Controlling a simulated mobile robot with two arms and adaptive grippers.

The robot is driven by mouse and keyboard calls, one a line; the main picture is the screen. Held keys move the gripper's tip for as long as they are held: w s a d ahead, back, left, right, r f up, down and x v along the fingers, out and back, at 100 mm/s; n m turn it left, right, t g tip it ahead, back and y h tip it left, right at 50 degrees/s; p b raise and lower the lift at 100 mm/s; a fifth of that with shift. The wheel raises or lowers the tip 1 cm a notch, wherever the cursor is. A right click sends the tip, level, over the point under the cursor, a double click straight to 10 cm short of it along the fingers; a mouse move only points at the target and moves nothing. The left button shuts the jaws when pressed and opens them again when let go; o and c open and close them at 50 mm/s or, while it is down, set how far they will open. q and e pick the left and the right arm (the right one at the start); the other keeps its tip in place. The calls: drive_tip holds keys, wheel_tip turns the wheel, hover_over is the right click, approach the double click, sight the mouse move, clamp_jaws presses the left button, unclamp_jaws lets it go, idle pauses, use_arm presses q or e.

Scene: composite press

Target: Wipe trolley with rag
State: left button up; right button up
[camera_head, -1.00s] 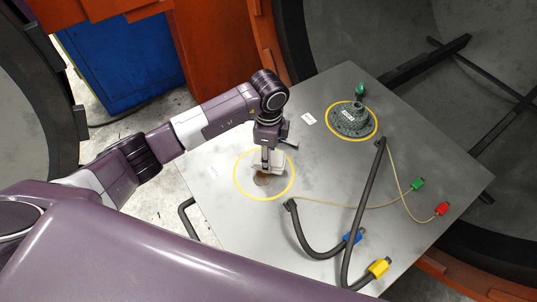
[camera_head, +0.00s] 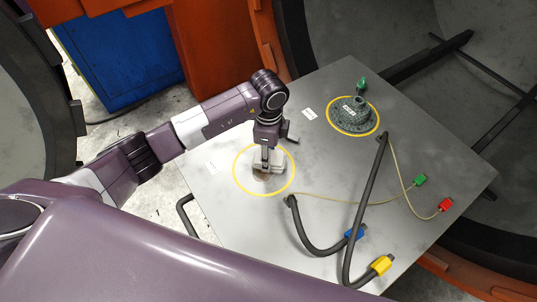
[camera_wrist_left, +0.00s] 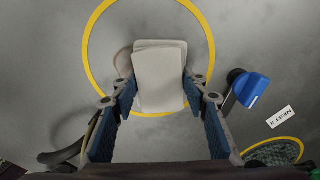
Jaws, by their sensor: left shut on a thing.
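The rag (camera_head: 268,167) is a pale grey folded pad. My left gripper (camera_head: 267,158) is shut on it over the trolley top (camera_head: 420,145), inside the left yellow ring (camera_head: 238,181). A brown stain (camera_head: 261,178) shows only a little at the rag's lower edge; the rest is hidden. In the left wrist view the rag (camera_wrist_left: 160,75) extends ahead of the two blue-padded fingers (camera_wrist_left: 162,98). Whether it touches the surface is hard to tell. My right gripper is not in view.
A speckled green-grey part (camera_head: 352,116) stands in the second yellow ring. Dark hoses (camera_head: 366,200) and a thin cable (camera_head: 330,204) lie to the right, with blue (camera_head: 354,232), yellow (camera_head: 382,264), green (camera_head: 420,180) and red (camera_head: 445,204) connectors. A handle (camera_head: 184,216) is at the left edge.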

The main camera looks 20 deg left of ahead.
use_arm(q)
drive_tip(key=shift+f+b, duration=0.35)
drive_tip(key=shift+f, duration=0.3)
